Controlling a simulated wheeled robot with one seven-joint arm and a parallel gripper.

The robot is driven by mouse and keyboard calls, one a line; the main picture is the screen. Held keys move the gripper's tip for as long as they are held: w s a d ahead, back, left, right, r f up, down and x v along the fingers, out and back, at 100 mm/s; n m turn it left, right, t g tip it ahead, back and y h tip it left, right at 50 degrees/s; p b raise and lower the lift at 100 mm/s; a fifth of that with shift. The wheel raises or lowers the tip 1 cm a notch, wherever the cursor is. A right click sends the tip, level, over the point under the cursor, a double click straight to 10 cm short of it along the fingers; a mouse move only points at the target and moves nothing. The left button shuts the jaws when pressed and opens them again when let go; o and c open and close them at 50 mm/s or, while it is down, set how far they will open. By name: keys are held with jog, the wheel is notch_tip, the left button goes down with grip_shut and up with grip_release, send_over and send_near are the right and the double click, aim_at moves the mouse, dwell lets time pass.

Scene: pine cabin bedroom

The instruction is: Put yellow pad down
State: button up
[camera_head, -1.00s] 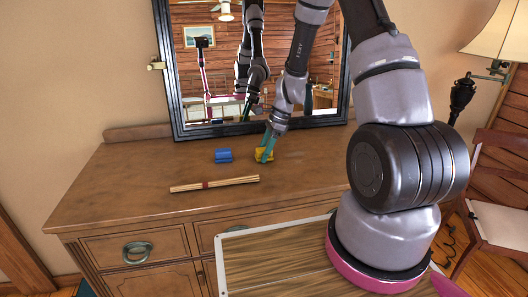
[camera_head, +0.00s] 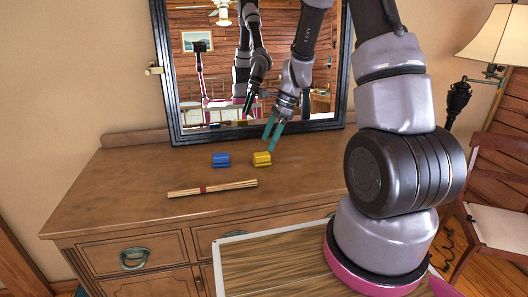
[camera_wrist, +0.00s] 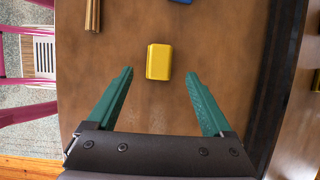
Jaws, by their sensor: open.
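The yellow pad (camera_head: 262,159) lies on top of the wooden dresser (camera_head: 120,190), a little right of a blue pad (camera_head: 221,160). My gripper (camera_head: 272,136) is above and just right of the yellow pad, apart from it, with its green fingers spread and empty. In the wrist view the yellow pad (camera_wrist: 159,62) rests flat on the wood, beyond and between the open fingertips (camera_wrist: 158,76) of my gripper. Nothing hides it there.
A tied bundle of sticks (camera_head: 213,188) lies in front of the pads. A black-framed mirror (camera_head: 180,136) stands at the back of the dresser. A lamp (camera_head: 497,45) and a chair (camera_head: 500,190) are at the right. The dresser's left top is bare.

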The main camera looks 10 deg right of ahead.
jog(key=s+d+r+n+t+h, duration=0.1)
jog(key=s+r+n+t, duration=0.2)
jog(key=r, duration=0.8)
jog(key=s+d+r+n, duration=0.1)
jog(key=s+r+n, duration=0.35)
jog(key=r, duration=0.55)
jog(key=s+r+n+t, duration=0.2)
jog(key=s+r+n, duration=0.1)
jog(key=s, duration=0.4)
jog(key=s+d+r+n+t+h, duration=0.1)
jog(key=s+r+n+t, duration=0.1)
jog(key=s+r, duration=0.4)
jog(key=shift+s+n, duration=0.75)
jog(key=shift+s, duration=0.15)
